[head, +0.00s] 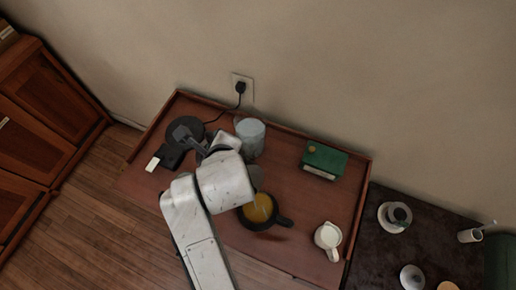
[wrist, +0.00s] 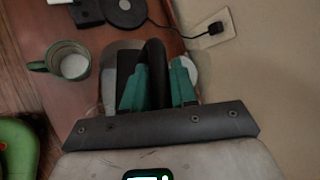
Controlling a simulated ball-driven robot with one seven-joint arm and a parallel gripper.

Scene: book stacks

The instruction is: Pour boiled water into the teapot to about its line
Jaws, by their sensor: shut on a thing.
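My gripper (wrist: 160,90) has teal fingers shut on the black handle (wrist: 154,62) of a grey kettle, whose body (wrist: 112,68) shows beside the fingers in the wrist view. In the head view my arm covers most of the kettle; a small grey part (head: 255,174) shows at the arm's right side. The dark teapot (head: 280,221) stands open just below it, with yellowish liquid inside. A thin pale streak crosses the opening; I cannot tell whether it is falling water. The teapot's line cannot be made out.
A black kettle base (head: 184,129) is at the back left, its cord plugged into the wall outlet (head: 243,86). A pale canister (head: 250,135), green box (head: 323,160) and white jug (head: 328,237) stand on the rimmed wooden table (head: 300,205). A green mug (wrist: 82,72) is near the kettle.

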